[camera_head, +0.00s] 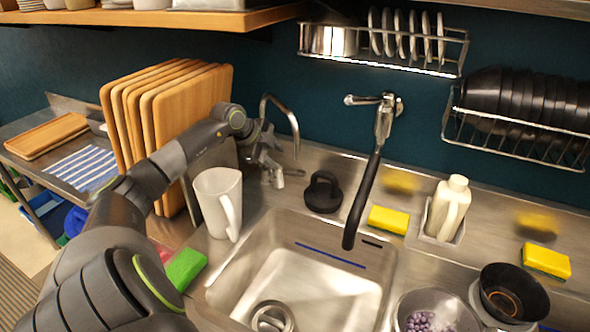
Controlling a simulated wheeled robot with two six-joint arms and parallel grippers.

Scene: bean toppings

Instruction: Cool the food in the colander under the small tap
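The small tap (290,125) is a thin curved metal spout behind the sink's left back corner. My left arm reaches in from the left, and my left gripper (272,168) is at the base of this tap. I cannot tell whether the gripper touches the tap or whether its fingers are open. A metal bowl-shaped container (403,310), which looks like the colander, is at the bottom right beside the sink, cut off by the picture edge. Purple beans (430,322) lie in it. The sink (325,285) is under the taps. My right gripper is out of view.
A large tap with a black hose (363,195) hangs over the sink's right side. A white pitcher (218,200) stands near my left arm, with wooden boards (205,95) behind. Yellow sponges (388,220), a white bottle (448,207) and black bowls (513,290) stand to the right.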

